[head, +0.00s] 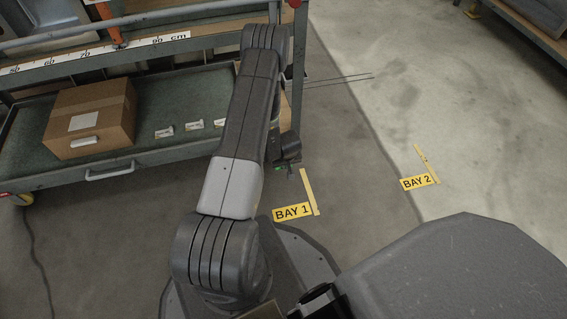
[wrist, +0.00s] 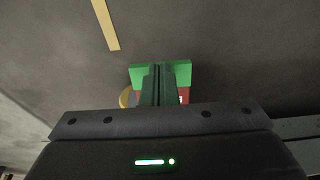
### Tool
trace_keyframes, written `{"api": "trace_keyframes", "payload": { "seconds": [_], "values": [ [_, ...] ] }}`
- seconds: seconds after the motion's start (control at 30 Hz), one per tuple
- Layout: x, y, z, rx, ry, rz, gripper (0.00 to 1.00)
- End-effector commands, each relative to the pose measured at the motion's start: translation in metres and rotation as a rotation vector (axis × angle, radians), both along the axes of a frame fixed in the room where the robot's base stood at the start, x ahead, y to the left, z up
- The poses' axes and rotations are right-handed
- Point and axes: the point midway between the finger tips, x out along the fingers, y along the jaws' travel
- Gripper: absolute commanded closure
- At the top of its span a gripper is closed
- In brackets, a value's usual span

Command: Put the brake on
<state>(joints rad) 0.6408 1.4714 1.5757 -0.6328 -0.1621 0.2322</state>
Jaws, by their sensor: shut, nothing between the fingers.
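The brake shows in the wrist view as a green plate (wrist: 181,74) with a red part (wrist: 185,97) nearer to me. A tan wheel (wrist: 125,97) shows just left of it. My gripper (wrist: 158,72) is shut and empty, its fingers in front of the middle of the green plate. I cannot tell whether they touch it. My fingers hide the middle of the brake, and its tilt is unclear. In the head view my gripper (head: 289,172) is low by the cart's near right corner, with a bit of green (head: 280,167) beside it.
The cart (head: 110,170) has a green mat on its lower shelf, with a cardboard box (head: 90,118) and several small labels. Floor signs BAY 1 (head: 293,212) and BAY 2 (head: 419,182) have yellow strips beside them.

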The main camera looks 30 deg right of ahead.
Motion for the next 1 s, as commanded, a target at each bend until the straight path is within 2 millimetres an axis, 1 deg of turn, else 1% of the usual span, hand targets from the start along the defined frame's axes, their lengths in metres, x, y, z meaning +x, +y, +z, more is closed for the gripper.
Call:
{"api": "trace_keyframes", "payload": {
  "seconds": [0.03,0.23,0.77,0.87,0.97,1.0],
  "values": [
    [-0.001,0.000,-0.004,0.000,0.002,0.000,1.00],
    [-0.001,0.001,-0.010,0.001,0.002,-0.001,1.00],
    [-0.001,0.000,-0.011,0.000,0.001,0.000,1.00],
    [0.000,0.001,-0.008,0.000,0.001,0.000,1.00],
    [0.001,0.004,0.002,0.000,0.000,0.000,1.00],
    [0.002,0.006,0.008,0.000,0.000,0.001,1.00]
  ]
}}
